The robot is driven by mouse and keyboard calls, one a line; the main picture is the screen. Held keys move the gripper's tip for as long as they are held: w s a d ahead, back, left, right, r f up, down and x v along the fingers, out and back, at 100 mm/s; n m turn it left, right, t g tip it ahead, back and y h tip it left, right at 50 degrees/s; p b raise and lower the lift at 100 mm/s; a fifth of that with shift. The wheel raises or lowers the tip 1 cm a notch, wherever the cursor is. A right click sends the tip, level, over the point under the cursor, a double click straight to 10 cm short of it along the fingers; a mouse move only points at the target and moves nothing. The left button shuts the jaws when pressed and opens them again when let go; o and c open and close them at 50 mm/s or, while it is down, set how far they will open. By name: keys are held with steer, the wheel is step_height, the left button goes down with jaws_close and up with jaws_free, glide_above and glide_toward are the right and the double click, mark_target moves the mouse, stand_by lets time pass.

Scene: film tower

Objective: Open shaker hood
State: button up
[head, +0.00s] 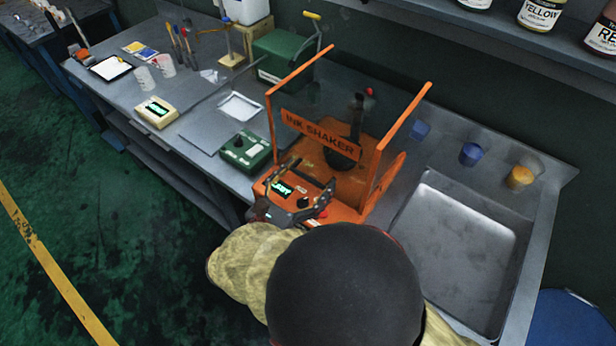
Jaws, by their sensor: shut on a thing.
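The orange ink shaker (345,205) stands on the bench left of the sink. Its hood (404,113) has orange bars, clear panes and an "INK SHAKER" sign (320,134). The hood frame rises over the machine; I cannot tell whether its lower edge is lifted. A dark mechanism with a red knob (369,92) shows behind the sign. My gripper (312,190) is at the shaker's front, by the lit green display (281,187). It is shut at the hood's lower front; the exact grip is hard to see. My arm hides part of the shaker's front.
A green scale (245,151) sits close left of the shaker. A steel sink (455,250) lies to the right. Blue and yellow cups (519,177) stand behind it. A shelf with ink bottles (543,14) overhangs the back right. Open floor (110,240) is at left.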

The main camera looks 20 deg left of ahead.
steer(key=shift+c, duration=0.9)
steer(key=shift+r, duration=0.1)
